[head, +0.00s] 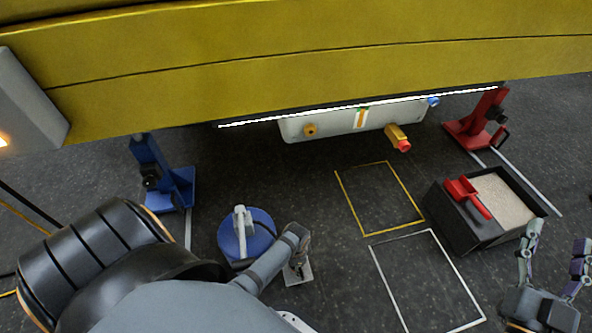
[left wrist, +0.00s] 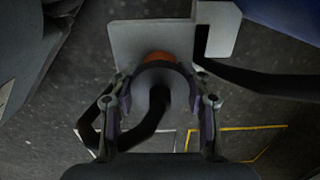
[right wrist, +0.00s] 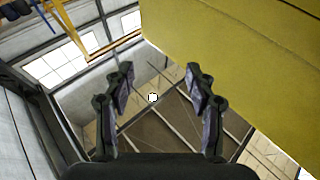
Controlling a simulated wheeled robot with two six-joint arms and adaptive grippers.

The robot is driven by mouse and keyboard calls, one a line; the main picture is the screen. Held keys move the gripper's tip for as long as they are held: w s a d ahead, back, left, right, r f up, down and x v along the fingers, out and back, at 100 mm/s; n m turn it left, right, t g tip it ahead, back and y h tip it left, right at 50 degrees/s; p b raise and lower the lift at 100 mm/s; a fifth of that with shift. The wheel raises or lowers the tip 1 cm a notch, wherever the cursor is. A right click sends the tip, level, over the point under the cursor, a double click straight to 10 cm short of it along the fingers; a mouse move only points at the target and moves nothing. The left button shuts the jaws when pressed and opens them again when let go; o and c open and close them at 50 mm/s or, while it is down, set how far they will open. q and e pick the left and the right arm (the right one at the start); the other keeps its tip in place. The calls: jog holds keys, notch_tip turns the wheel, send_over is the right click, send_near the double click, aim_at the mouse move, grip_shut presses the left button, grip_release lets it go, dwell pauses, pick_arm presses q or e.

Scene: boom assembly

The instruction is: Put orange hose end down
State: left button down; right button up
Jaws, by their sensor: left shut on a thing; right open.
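In the left wrist view my left gripper (left wrist: 160,98) is shut on the hose end, a grey round collar (left wrist: 160,73) with an orange part (left wrist: 158,57) showing beyond it. A black hose (left wrist: 150,125) curves away from it. The orange part is at a pale plate (left wrist: 128,40) with a slot; I cannot tell whether they touch. In the head view my left gripper (head: 301,248) is low over this plate (head: 298,272), and my arm hides most of the hose end. My right gripper (head: 557,238) is open and empty at the right; its fingers also show in the right wrist view (right wrist: 160,88).
A blue round container (head: 258,222) stands beside the left gripper. A black sand box (head: 462,222) with a red scoop (head: 468,196) is at right. Blue (head: 180,186) and red (head: 470,132) stands are under the yellow boom (head: 300,60). Yellow (head: 355,215) and white (head: 388,284) floor outlines are empty.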

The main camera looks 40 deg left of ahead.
pick_arm(q)
jog(key=shift+f, duration=0.1)
jog(key=c, duration=0.6)
grip_release()
